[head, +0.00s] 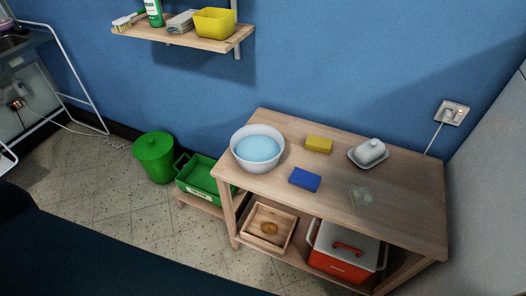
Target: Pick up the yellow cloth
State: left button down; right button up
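A small yellow rectangular piece, which looks like the yellow cloth (318,144), lies flat near the back edge of the wooden table (405,203). It is to the right of the water bowl and behind a blue piece of similar shape (304,180). Nothing covers it. Whether it is folded cloth or sponge is hard to tell at this size. Neither of my grippers is in view.
A white bowl of water (257,148), a white covered butter dish (368,153) and a pale wet-looking patch (361,196) are on the table. A wooden tray (285,238) and red cooler (341,262) are underneath. A wall shelf (200,40) hangs behind.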

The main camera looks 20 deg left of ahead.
aim_at(313, 143)
jog(key=j+z, duration=0.1)
jog(key=z, duration=1.8)
jog(key=k+j, duration=0.7)
jog(key=k, duration=0.25)
